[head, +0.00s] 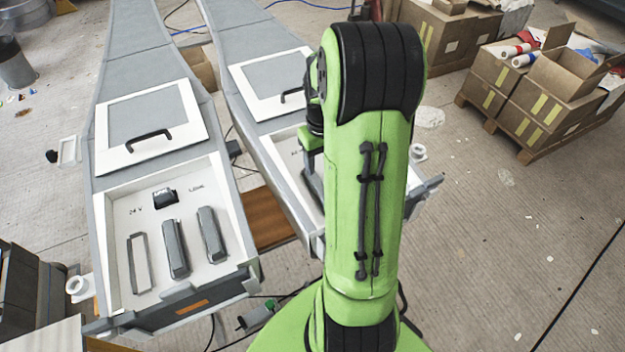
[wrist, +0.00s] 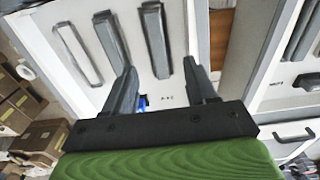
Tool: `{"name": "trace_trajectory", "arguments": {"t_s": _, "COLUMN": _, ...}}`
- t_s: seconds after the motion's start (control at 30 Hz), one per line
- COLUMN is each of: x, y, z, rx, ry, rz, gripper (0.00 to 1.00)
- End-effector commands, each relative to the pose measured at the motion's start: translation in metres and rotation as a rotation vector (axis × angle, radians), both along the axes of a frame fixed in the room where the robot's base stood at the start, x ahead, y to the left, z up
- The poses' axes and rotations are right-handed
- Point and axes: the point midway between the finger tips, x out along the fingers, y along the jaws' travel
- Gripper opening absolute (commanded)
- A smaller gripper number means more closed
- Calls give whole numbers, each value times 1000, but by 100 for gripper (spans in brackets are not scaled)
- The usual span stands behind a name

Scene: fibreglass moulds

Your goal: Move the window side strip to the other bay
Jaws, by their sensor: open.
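In the head view the left bay (head: 218,272) holds two grey strips, a left one (head: 175,250) and a right one (head: 212,236), beside an empty strip-shaped outline (head: 139,262). The other bay is mostly hidden behind my arm. The wrist view shows that bay (wrist: 180,20) with two grey strips, one at left (wrist: 108,36) and one at right (wrist: 153,38), plus an empty outline (wrist: 77,52). My gripper (wrist: 159,68) is open and empty; the right strip's lower end shows between its fingertips. I cannot tell which strip is the window side one.
Framed panels with black handles (head: 150,138) lie behind each bay. A small black block (head: 165,197) sits in the left bay. A brown board (head: 270,218) lies between the moulds. Cardboard boxes (head: 545,98) stand at right.

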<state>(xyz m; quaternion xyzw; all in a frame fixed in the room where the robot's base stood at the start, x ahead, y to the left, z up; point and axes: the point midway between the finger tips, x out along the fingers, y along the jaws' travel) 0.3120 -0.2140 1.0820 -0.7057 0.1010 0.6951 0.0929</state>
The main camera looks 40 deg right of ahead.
Motion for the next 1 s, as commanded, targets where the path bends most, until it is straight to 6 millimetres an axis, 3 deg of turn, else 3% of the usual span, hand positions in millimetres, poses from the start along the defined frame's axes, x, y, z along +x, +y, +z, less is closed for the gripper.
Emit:
{"name": "trace_trajectory", "arguments": {"t_s": 0.17, "x": -8, "y": 75, "z": 75, "rx": -83, "ry": -116, "rz": 91, "gripper": 57}}
{"name": "trace_trajectory", "arguments": {"t_s": 0.3, "x": -44, "y": 141, "z": 121, "rx": -112, "ry": -245, "rz": 164, "gripper": 57}}
{"name": "trace_trajectory", "arguments": {"t_s": 0.43, "x": -90, "y": 186, "z": 142, "rx": -97, "ry": -371, "rz": 225, "gripper": 57}}
{"name": "trace_trajectory", "arguments": {"t_s": 0.5, "x": -110, "y": 200, "z": 144, "rx": -78, "ry": -421, "rz": 250, "gripper": 57}}
{"name": "trace_trajectory", "arguments": {"t_s": 0.63, "x": -128, "y": 211, "z": 144, "rx": -56, "ry": -468, "rz": 272, "gripper": 57}}
{"name": "trace_trajectory", "arguments": {"t_s": 1.0, "x": -130, "y": 212, "z": 144, "rx": -54, "ry": -473, "rz": 272, "gripper": 57}}
